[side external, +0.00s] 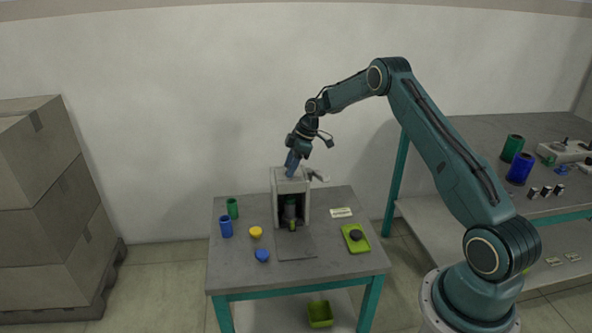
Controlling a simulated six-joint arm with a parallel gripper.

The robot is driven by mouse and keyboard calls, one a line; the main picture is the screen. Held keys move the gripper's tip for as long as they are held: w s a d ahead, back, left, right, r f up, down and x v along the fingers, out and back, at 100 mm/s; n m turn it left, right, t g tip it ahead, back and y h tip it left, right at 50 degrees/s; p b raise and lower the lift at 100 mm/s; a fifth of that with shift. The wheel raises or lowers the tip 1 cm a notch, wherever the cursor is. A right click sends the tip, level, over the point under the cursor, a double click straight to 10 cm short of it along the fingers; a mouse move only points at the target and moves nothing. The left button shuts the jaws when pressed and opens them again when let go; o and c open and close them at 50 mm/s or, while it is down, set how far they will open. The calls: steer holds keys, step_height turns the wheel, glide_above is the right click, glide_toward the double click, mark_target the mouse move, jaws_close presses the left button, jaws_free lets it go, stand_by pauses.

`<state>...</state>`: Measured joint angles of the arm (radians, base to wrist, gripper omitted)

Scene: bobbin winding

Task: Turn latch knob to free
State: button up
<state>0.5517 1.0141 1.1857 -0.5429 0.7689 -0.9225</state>
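The winding machine (306,205) is a grey, box-shaped housing with an open dark front, standing on the back part of the small table. Inside it sits a dark upright part (291,210) with a yellowish piece low at its front. My gripper (291,172) points down at the top of the housing, at or just above it. Its fingers are too small to tell whether they are open or shut. I cannot make out a latch knob; the gripper may cover it. A light grey lever-like part (318,176) sticks out at the housing's upper right.
On the table (235,275) stand a green spool (232,208) and a blue spool (226,227), with yellow (255,232) and blue (262,255) round pieces nearby. A lime tray (362,245) holds a dark piece. A white label card (341,212) lies behind it. The front table edge is clear.

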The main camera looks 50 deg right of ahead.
steer(key=c, duration=0.6)
steer(key=shift+c, duration=0.2)
steer(key=shift+m, duration=0.5)
steer(key=m+h, duration=0.1)
steer(key=m, duration=0.1)
steer(key=m+t+h, duration=0.1)
steer(key=m, duration=0.2)
steer(key=shift+a, duration=0.2)
steer(key=m+h, duration=0.2)
steer(key=m, duration=0.4)
steer(key=shift+a, duration=0.1)
steer(key=o, duration=1)
